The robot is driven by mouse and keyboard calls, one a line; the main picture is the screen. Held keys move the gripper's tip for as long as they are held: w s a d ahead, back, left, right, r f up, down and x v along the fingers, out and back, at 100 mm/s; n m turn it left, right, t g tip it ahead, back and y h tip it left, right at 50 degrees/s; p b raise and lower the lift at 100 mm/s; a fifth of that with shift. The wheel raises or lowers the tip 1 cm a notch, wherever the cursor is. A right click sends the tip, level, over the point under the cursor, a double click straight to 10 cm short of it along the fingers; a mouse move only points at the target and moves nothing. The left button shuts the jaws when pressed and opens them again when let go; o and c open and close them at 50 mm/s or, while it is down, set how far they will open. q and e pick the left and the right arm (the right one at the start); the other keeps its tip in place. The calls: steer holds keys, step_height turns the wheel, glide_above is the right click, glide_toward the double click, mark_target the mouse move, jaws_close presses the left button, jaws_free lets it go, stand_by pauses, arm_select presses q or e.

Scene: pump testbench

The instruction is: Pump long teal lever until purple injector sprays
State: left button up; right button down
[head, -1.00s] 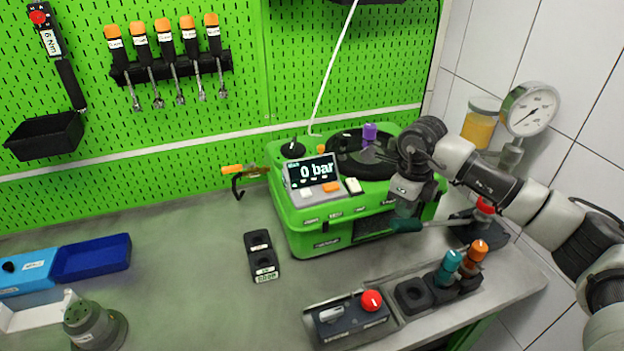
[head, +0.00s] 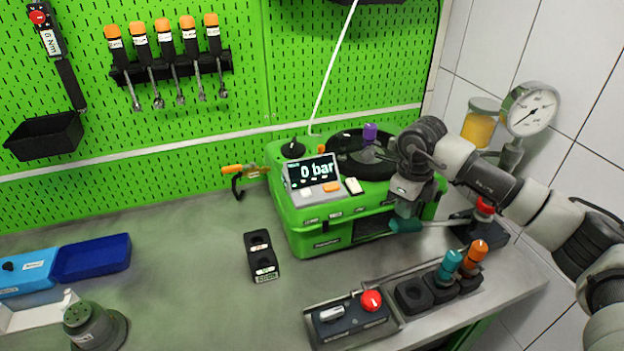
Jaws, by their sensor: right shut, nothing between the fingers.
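The long teal lever (head: 405,226) has a teal grip at its left end and a metal rod running right to the pump base by the gauge. It lies roughly level in front of the green tester. My right gripper (head: 402,208) points down at the teal grip, shut with nothing between its fingers. It is at or just above the grip; I cannot tell whether they touch. The purple injector (head: 370,132) stands upright in the dark round chamber on the green tester (head: 340,233), with no clear spray visible. The display (head: 313,172) reads 0 bar. My left gripper is not in view.
A pressure gauge (head: 531,109) and a jar of yellow fluid (head: 481,122) stand behind my right arm. Teal (head: 451,262) and orange (head: 476,252) injectors stand in a front holder near a red button (head: 371,300).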

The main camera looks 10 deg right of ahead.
mark_target(402, 223)
steer(key=shift+f, duration=0.15)
steer(key=shift+s+a+f+b, duration=0.15)
steer(key=shift+a+f+b, duration=0.05)
steer(key=shift+f+b, duration=1.35)
steer(key=shift+s+a+f+b, duration=0.2)
steer(key=shift+f+b, duration=0.95)
steer(key=shift+f, duration=0.85)
steer(key=shift+s+a+f+b, duration=0.1)
steer(key=shift+a+f+b, duration=0.1)
steer(key=shift+f+b, duration=1.35)
steer(key=shift+f, duration=0.2)
steer(key=r+p, duration=0.1)
steer(key=r, duration=0.1)
steer(key=r+p, duration=0.2)
steer(key=d+r+p, duration=0.1)
steer(key=r, duration=0.2)
steer(key=shift+w+p, duration=0.2)
steer(key=shift+p, duration=0.2)
steer(key=shift+d, duration=0.1)
